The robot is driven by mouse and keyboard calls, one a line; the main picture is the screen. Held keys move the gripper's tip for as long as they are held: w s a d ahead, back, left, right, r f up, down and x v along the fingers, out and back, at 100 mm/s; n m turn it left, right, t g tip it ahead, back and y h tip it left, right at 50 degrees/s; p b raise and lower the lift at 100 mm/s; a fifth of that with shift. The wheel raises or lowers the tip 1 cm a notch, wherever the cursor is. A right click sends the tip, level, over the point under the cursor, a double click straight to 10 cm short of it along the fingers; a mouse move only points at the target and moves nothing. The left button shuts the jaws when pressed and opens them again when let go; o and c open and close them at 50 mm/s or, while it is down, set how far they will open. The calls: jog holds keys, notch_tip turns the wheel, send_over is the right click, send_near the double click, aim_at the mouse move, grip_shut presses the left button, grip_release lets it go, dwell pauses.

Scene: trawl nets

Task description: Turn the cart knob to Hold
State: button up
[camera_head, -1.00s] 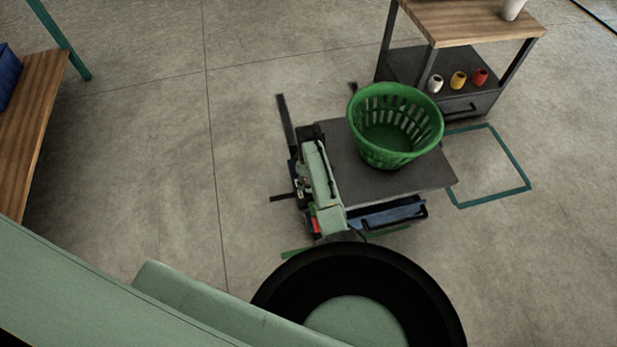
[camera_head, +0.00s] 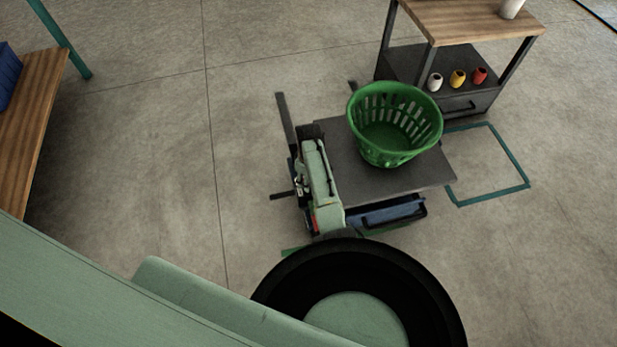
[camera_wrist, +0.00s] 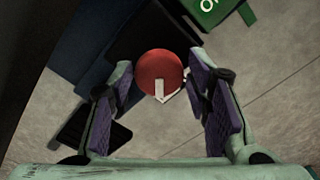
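The cart (camera_head: 420,178) stands on the floor right of centre in the head view, with a grey top. In the wrist view, a round red knob (camera_wrist: 160,70) with a white pointer shows at upper centre. The pointer is toward the lower edge, by a small white mark. My gripper (camera_wrist: 163,98) is open, its purple-padded fingers on either side of the knob with gaps visible. I cannot tell how far it is from the knob in depth. The knob's labels are not readable. In the head view, I cannot make out the fingers or the knob clearly.
A green basket (camera_head: 392,125) stands on the cart. A green panel (camera_wrist: 212,8) with partly cut-off white lettering is at the wrist view's top right. A wooden-topped bench (camera_head: 480,22) with small jars stands behind. Open floor (camera_head: 150,150) lies to the left.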

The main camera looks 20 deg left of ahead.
jog(key=shift+o, duration=1.2)
jog(key=shift+a+r, duration=0.1)
jog(key=shift+r, duration=0.1)
notch_tip(320, 180, up, 12)
jog(key=shift+f, duration=0.15)
jog(key=shift+w, duration=0.1)
